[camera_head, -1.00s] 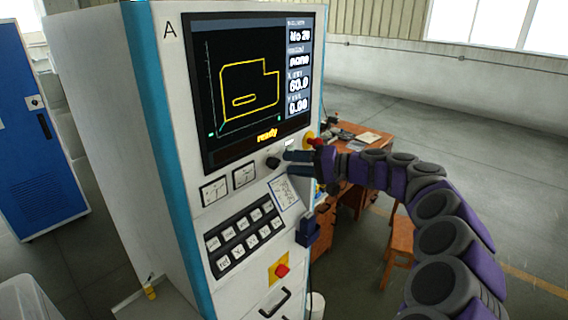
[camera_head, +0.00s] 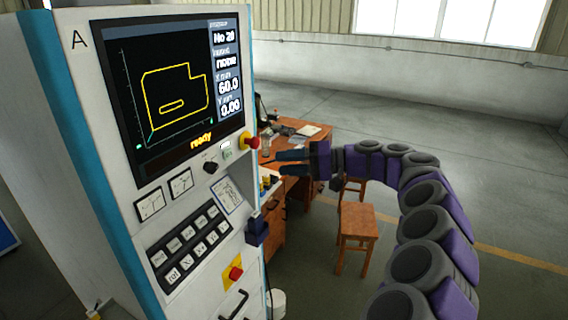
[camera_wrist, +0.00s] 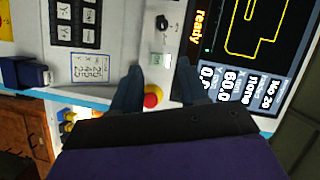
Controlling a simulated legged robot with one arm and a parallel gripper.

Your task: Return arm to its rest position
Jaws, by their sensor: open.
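My gripper (camera_head: 283,162) is open and empty in the head view, just right of the control cabinet (camera_head: 75,190), with its two dark fingers pointing left. It appears clear of the cabinet face, with my purple and grey arm curving down to the lower right. In the wrist view the gripper's fingers (camera_wrist: 158,85) point up toward the panel, and a red button (camera_wrist: 152,97) shows between them. The cabinet's screen (camera_head: 172,90) reads "ready", with a yellow outline, "No 20" and "none".
A black knob (camera_head: 210,167), a keypad (camera_head: 189,245) and a red stop button on yellow (camera_head: 235,272) are on the cabinet. A dark blue box (camera_head: 257,230) juts from its edge. A wooden desk (camera_head: 300,148) and stool (camera_head: 358,222) stand behind. The floor at right is open.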

